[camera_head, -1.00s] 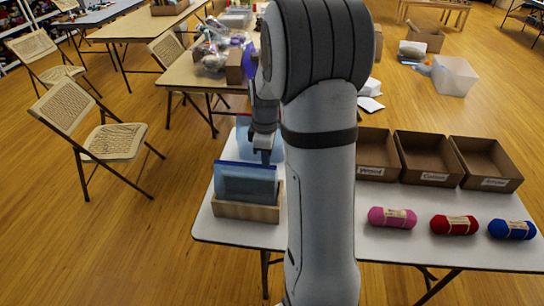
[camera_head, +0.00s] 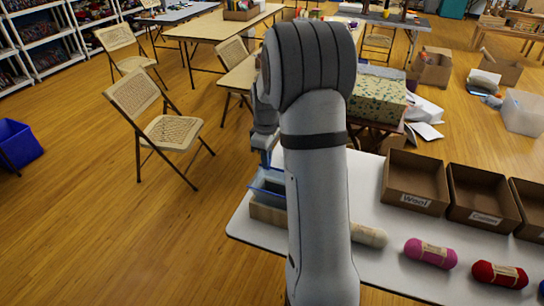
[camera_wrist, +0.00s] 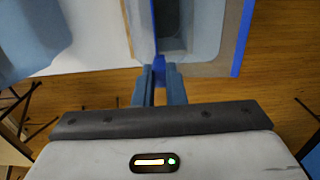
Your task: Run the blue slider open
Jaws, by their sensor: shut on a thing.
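A translucent blue pouch (camera_head: 268,183) with a darker blue rim stands in a low wooden holder (camera_head: 268,214) at the table's left end. In the wrist view the pouch (camera_wrist: 208,28) shows a grey hollow between blue strips. My gripper (camera_wrist: 158,76) is shut on a small dark blue piece, seemingly the blue slider (camera_wrist: 158,66), at the pouch's near left edge. The fingers hide most of this piece. In the head view my arm covers the pouch's right side, and my gripper (camera_head: 264,158) is just above and behind the pouch.
Another pale blue item (camera_wrist: 30,38) is left of my gripper. A folding chair (camera_head: 172,133) stands beyond the table.

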